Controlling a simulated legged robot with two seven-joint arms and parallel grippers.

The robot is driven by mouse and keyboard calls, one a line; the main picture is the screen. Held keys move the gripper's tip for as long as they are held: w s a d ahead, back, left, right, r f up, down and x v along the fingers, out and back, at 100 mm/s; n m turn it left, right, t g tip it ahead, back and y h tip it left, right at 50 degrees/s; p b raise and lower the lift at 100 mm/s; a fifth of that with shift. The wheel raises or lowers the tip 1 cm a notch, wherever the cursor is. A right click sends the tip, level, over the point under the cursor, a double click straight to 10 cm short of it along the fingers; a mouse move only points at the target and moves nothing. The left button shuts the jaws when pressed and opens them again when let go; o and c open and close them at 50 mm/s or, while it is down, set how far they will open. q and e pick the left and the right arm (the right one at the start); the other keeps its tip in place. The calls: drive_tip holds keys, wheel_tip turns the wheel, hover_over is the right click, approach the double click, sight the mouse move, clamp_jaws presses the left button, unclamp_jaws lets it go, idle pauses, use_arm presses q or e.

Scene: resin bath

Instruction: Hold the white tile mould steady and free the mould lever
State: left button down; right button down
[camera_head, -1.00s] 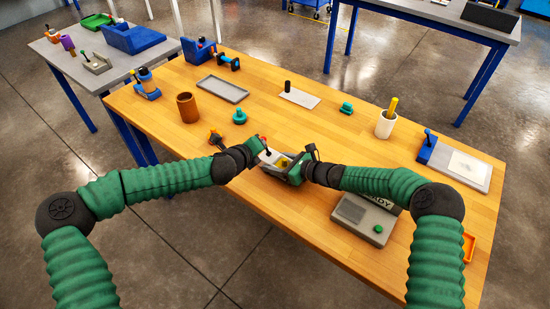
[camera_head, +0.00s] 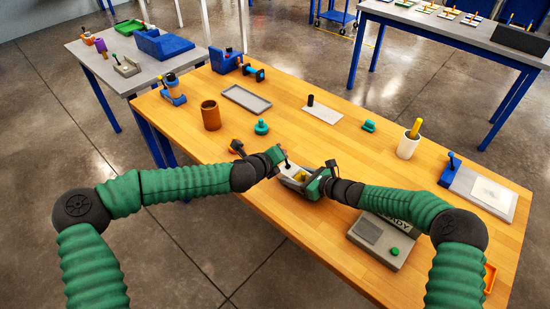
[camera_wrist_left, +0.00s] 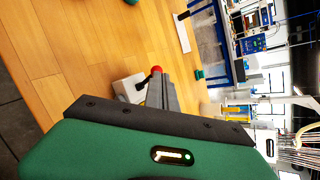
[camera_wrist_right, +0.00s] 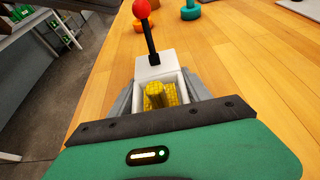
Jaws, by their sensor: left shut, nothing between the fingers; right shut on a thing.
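The white tile mould (camera_head: 292,176) sits near the front edge of the wooden table; the right wrist view shows it as a white block (camera_wrist_right: 155,72) with yellow material (camera_wrist_right: 162,96) in its pocket. The mould lever (camera_wrist_right: 149,38) is a black rod with a red knob (camera_wrist_right: 141,8), standing up from the mould's far end. My right gripper (camera_head: 312,182) is shut on the mould, a grey finger on each side. My left gripper (camera_head: 281,160) is shut and empty beside the lever. The knob (camera_wrist_left: 156,70) shows at its fingertips in the left wrist view; I cannot tell whether they touch.
A grey box with a green button (camera_head: 382,238) stands right of the mould. A teal knob (camera_head: 261,127), a brown cup (camera_head: 211,116), a grey tray (camera_head: 246,97) and a white cup (camera_head: 408,146) stand farther back. The table's middle is largely clear.

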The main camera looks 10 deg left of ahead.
drive_tip(key=shift+r, duration=0.1)
use_arm(q)
drive_tip(key=f+v, duration=0.1)
drive_tip(key=v, duration=1.2)
drive_tip(key=shift+s+d, duration=0.35)
drive_tip(key=shift+s, duration=0.15)
drive_tip(key=shift+r, duration=0.1)
